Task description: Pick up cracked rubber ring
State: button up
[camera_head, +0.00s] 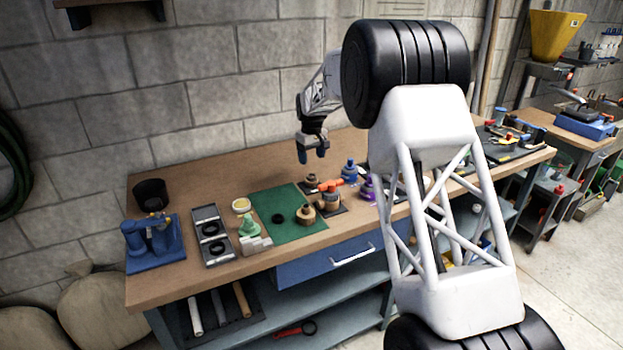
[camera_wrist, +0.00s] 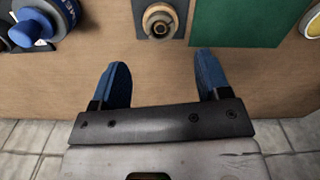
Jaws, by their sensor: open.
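Three black rings show in the head view. One black ring (camera_head: 278,218) lies flat on the green mat (camera_head: 264,199). Two more, a far ring (camera_head: 210,229) and a near ring (camera_head: 217,248), lie in the grey-edged tray to the left. I cannot tell at this size which ring is cracked. My gripper (camera_head: 313,154) hangs above the back of the bench, to the right of and behind the mat. In the wrist view my gripper (camera_wrist: 162,62) is open, with two blue fingers apart over bare wood and nothing between them.
A brass fitting on a dark plate (camera_wrist: 160,20) is just beyond the fingertips. Blue (camera_head: 348,171) and purple (camera_head: 367,188) pieces stand to its right. A green piece (camera_head: 249,226), pale stepped block (camera_head: 256,244), blue tool (camera_head: 153,240) and black cup (camera_head: 150,194) stand left.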

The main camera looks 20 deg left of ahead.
aim_at(311, 177)
jog(key=shift+f, duration=1.1)
jog(key=shift+f, duration=0.1)
jog(key=shift+f, duration=2.5)
jog(key=shift+c, duration=0.2)
jog(key=c, duration=1)
